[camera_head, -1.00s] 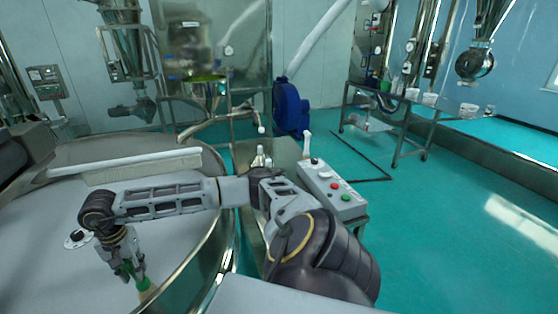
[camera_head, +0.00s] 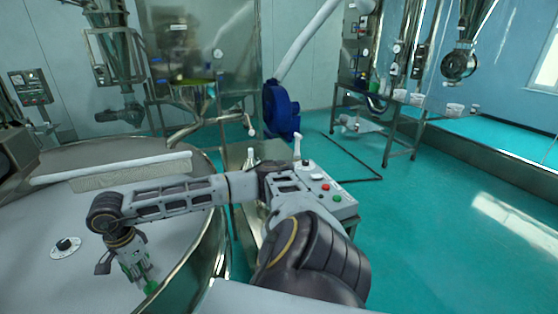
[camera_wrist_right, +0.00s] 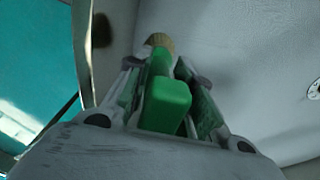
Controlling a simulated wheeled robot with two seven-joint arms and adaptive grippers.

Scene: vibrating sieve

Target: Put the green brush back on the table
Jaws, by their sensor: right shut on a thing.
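The green brush shows in the right wrist view (camera_wrist_right: 168,98) with its green handle between the fingers and tan bristles beyond the fingertips. My right gripper (camera_wrist_right: 160,68) is shut on the handle. In the head view the right gripper (camera_head: 142,280) points down over the grey round surface of the large sieve (camera_head: 50,285), and a green bit of the brush (camera_head: 151,287) shows at its tips. I cannot tell whether the bristles touch the surface. My left gripper is not in view. I cannot pick out the brush's table for certain.
The sieve has a raised metal rim (camera_head: 200,265) and a white bar (camera_head: 110,168) across its back. A control box with buttons (camera_head: 325,192) stands right of it. A blue blower (camera_head: 281,110) and a metal frame table (camera_head: 385,112) stand farther back. The green floor at right is clear.

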